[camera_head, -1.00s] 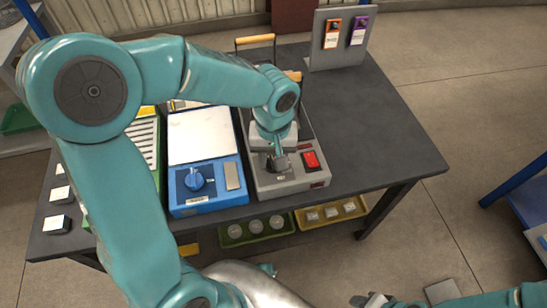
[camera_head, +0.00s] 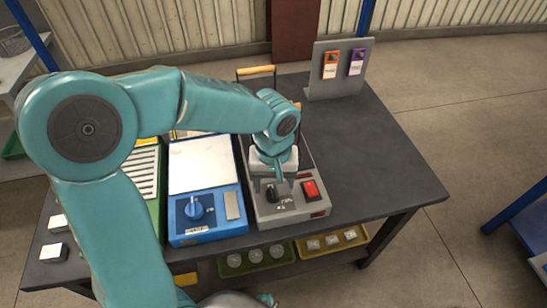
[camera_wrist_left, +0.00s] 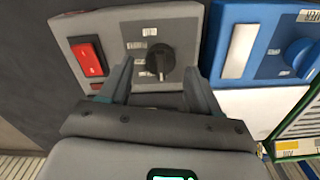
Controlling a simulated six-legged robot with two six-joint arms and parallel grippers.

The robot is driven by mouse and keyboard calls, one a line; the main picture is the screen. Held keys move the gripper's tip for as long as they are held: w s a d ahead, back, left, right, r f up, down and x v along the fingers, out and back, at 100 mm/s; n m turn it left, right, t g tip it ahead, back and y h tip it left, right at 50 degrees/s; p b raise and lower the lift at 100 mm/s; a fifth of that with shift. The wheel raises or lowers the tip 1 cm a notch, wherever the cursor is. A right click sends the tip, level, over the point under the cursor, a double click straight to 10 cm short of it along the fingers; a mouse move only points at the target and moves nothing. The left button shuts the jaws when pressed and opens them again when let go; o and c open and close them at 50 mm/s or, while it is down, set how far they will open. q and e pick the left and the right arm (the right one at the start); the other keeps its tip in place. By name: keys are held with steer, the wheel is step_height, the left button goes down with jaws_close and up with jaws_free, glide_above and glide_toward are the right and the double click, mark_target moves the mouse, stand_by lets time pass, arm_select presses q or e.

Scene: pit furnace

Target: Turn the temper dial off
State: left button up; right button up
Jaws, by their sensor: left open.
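The grey control box (camera_head: 285,210) has a black dial (camera_head: 272,193) and a red rocker switch (camera_head: 310,190) on its front panel. A blue box (camera_head: 208,230) to its left has a blue dial (camera_head: 193,208). My left gripper (camera_head: 275,176) is open and empty just behind and above the black dial. In the left wrist view the black dial (camera_wrist_left: 160,60) sits ahead of the gap between the fingers of the left gripper (camera_wrist_left: 155,72), apparently clear of them. Its pointer lies roughly along the finger direction. My right gripper is out of view.
The dark table (camera_head: 375,160) is clear to the right of the grey box. A stand (camera_head: 335,85) with orange and purple tags is at the back. A yellow tray (camera_head: 332,244) and a green tray (camera_head: 257,262) sit below the table's front edge.

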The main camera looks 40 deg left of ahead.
mark_target(273, 189)
arm_select(q)
step_height(273, 189, up, 15)
steer(key=p, duration=0.3)
steer(key=shift+f, duration=0.15)
steer(key=shift+s, duration=0.1)
